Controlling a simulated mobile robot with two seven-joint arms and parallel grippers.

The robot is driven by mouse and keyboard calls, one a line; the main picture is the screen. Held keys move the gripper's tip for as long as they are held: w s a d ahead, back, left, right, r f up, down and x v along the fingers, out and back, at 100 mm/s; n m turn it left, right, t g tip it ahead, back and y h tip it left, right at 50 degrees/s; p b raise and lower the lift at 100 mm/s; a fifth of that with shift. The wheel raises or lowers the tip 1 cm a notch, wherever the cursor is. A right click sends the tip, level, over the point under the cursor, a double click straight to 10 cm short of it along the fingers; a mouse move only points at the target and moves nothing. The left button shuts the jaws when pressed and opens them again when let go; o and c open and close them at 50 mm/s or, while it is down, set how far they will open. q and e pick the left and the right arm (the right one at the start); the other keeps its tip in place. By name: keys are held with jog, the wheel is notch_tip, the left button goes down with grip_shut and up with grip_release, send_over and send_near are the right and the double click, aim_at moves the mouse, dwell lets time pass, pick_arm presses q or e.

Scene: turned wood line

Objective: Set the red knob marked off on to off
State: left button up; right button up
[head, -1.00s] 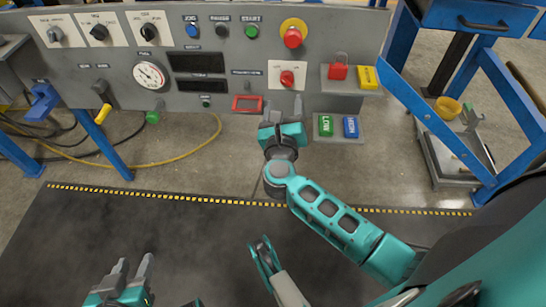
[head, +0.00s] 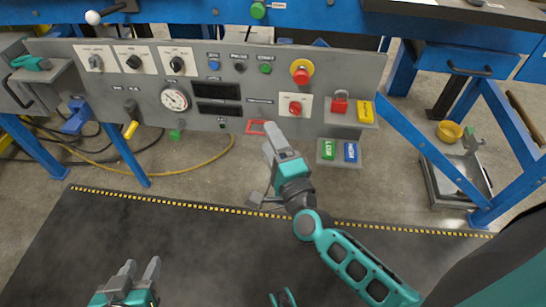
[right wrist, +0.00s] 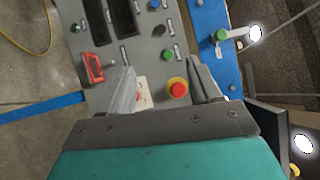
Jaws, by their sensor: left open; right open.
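The red knob (head: 295,107) sits on a white plate on the grey control panel, left of the red padlock. In the right wrist view its white plate (right wrist: 141,84) is mostly behind one finger, and only a bit of red shows. My right gripper (head: 276,141) is open and empty, just below and left of the knob in the head view, its fingers pointing toward the panel. It also shows in the right wrist view (right wrist: 162,74), fingers apart. My left gripper (head: 140,266) is open and empty, low at the left over the dark mat. The off and on lettering is too small to read.
Close to the knob are a red emergency button (head: 301,72) on yellow, a red padlock (head: 339,105), a yellow block (head: 366,111) and a red frame (head: 255,127). Green (head: 328,150) and blue (head: 351,152) blocks sit below. A blue beam (head: 220,14) runs above the panel.

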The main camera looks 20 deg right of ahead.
jog(key=s+a+n+g+y+p, duration=0.2)
jog(key=s+n+g+y+p, duration=0.2)
jog(key=n, duration=1)
jog(key=shift+s+a+r+g+p, duration=0.15)
jog(key=shift+s+a+g+p, duration=0.2)
jog(key=shift+s+p, duration=1.1)
jog(key=shift+s, duration=0.2)
